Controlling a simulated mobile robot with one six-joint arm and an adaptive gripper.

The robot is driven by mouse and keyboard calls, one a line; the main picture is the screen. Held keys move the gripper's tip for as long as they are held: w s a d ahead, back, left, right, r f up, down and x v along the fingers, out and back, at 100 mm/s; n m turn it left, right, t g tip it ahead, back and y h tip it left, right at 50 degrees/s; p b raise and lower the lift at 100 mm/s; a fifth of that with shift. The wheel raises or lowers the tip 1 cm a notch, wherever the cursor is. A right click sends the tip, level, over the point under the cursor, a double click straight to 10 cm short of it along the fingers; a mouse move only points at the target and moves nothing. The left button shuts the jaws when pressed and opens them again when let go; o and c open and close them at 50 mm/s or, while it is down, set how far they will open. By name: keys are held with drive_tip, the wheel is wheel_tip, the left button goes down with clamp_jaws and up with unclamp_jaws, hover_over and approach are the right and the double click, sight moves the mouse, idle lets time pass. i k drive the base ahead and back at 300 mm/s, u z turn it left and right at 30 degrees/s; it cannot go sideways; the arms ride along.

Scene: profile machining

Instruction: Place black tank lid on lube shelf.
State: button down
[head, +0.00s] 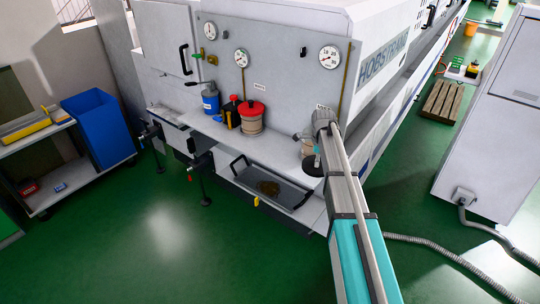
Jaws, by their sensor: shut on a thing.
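The black tank lid (312,168) is a dark round disc beside my forearm, at the right part of the lube shelf. My gripper (317,153) is above it, small and partly hidden by my arm, and is shut on the lid. I cannot tell whether the lid touches the shelf below. The lube shelf (222,134) is a light ledge on the machine's front.
On the shelf stand a blue canister (210,101), a black bottle (232,113) and a tank with a red lid (252,117). A shelf stretch right of the red-lidded tank is clear. A grey tray (262,177) sits below. Gauges and a vertical pipe (345,82) are on the panel.

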sight(270, 150)
drive_tip(key=k, duration=1.35)
drive_tip(key=u, duration=0.25)
drive_tip(key=i, duration=0.7)
drive_tip(key=u, duration=0.6)
drive_tip(key=i, duration=1.4)
drive_tip(key=z, duration=0.85)
